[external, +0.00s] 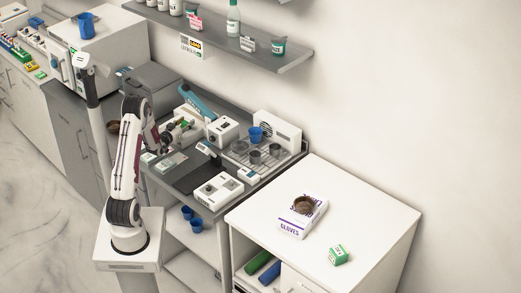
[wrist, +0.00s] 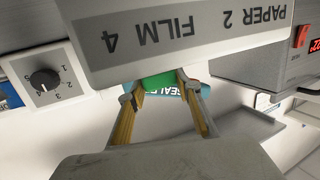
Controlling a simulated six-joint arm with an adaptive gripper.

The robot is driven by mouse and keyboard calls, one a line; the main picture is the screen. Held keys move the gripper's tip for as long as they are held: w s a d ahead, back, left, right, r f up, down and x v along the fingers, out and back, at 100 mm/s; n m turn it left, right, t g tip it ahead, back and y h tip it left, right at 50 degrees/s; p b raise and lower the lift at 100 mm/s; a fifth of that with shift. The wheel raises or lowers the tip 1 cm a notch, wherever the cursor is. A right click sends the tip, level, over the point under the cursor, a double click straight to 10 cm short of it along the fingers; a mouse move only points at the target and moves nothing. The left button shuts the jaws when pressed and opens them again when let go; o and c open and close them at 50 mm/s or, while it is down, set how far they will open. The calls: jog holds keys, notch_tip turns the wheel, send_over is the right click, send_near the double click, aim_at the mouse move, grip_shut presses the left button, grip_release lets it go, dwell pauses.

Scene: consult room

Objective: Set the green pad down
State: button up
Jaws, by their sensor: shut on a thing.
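In the wrist view the green pad (wrist: 160,85) sits between the fingertips of my gripper (wrist: 160,96), which is shut on it. Only a small part of the pad shows. A pale panel lettered "PAPER 2" and "FILM 4" (wrist: 185,38) hides the area above it. Just behind the pad is a teal strip with white lettering that seems to begin "SEAL" (wrist: 183,91). In the external view my gripper (external: 184,127) is over the grey bench, beside the device with a teal arm (external: 196,101).
A dial unit (wrist: 45,82) is at left and a unit with a red switch (wrist: 302,36) at right in the wrist view. A white device (external: 223,131) and a wire rack with cups (external: 240,150) stand nearby. A glove box (external: 291,222) lies on the white cabinet.

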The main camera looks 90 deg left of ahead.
jog(key=o, duration=0.9)
jog(key=shift+r, duration=0.1)
jog(key=v, duration=1.2)
jog(key=shift+o, duration=0.6)
